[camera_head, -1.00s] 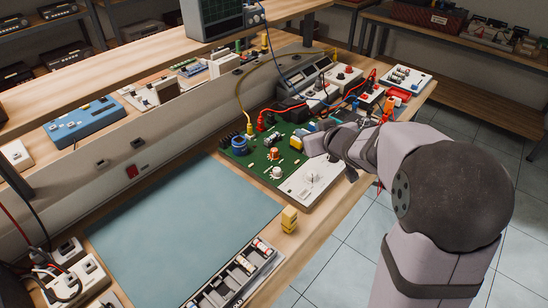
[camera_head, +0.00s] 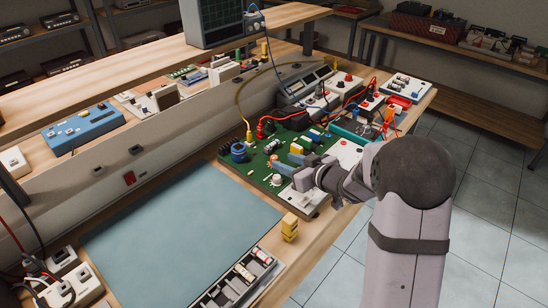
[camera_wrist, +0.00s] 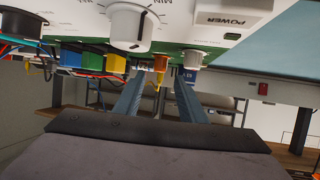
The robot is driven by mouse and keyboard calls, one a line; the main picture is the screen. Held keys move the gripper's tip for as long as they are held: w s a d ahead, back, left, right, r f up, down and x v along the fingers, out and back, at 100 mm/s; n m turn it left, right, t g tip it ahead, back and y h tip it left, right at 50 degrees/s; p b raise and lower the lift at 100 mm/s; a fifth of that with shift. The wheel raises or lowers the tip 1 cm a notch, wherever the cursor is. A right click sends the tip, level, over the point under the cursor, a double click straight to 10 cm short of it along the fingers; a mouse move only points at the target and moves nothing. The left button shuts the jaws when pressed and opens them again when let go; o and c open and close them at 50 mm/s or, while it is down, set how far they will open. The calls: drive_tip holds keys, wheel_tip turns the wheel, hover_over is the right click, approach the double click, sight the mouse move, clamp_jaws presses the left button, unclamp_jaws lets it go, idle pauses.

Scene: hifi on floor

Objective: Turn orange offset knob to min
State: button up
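The orange offset knob (camera_head: 273,158) stands on the green circuit board (camera_head: 262,170) in the head view. In the wrist view the orange knob (camera_wrist: 160,64) shows small, beyond and between my fingertips. My gripper (camera_head: 290,162) is open and empty, low over the board, with its fingers pointing left towards the orange knob. In the wrist view both blue-grey fingers of my gripper (camera_wrist: 161,82) are well apart. I see no clear contact with the knob. Its pointer direction is too small to read. A white knob (camera_head: 277,180) stands just in front of the orange one.
A blue coil (camera_head: 239,152) stands left on the board. Cables run behind the board.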

sight(275, 158)
drive_tip(key=shift+x, duration=3.6)
